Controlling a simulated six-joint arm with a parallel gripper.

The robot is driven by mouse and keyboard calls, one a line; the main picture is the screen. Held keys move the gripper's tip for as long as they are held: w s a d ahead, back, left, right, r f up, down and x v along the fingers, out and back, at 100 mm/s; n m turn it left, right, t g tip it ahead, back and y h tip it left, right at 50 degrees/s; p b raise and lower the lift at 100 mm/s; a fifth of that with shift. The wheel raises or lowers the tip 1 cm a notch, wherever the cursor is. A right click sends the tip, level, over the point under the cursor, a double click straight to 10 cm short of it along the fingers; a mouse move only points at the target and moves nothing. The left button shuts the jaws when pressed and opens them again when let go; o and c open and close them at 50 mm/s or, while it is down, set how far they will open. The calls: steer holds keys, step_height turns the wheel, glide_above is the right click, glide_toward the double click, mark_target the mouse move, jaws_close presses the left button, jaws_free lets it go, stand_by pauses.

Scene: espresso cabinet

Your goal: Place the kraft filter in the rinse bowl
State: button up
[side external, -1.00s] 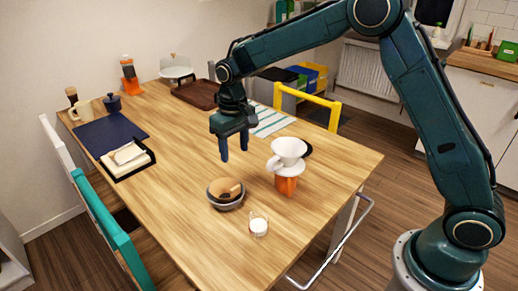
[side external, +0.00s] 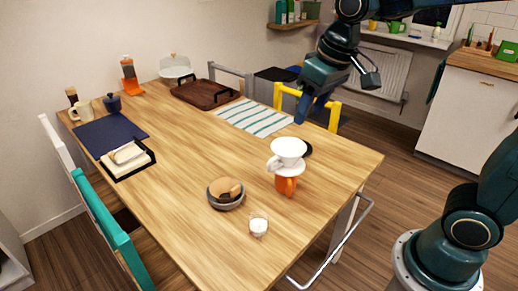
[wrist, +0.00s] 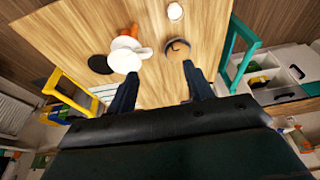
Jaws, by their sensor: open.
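The brown kraft filter (side external: 228,187) sits inside the grey rinse bowl (side external: 226,205) near the front of the wooden table, its edge leaning above the rim. In the wrist view the filter (wrist: 179,46) and bowl (wrist: 174,57) show small, beyond the fingers. My gripper (side external: 303,108) is open and empty, raised above the far right side of the table, well away from the bowl. In the wrist view my gripper (wrist: 162,88) has its two fingers spread with nothing between them.
A white dripper (side external: 288,150) stands on an orange mug (side external: 286,182) right of the bowl. A small glass of white contents (side external: 258,225) stands in front. A striped cloth (side external: 254,117), brown tray (side external: 205,93) and navy mat (side external: 108,132) lie farther back. The table's middle is clear.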

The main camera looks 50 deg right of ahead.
steer(key=s+d+t, duration=0.2)
steer(key=s, duration=1.2)
steer(key=shift+s+f, duration=0.4)
steer(key=shift+f, duration=0.05)
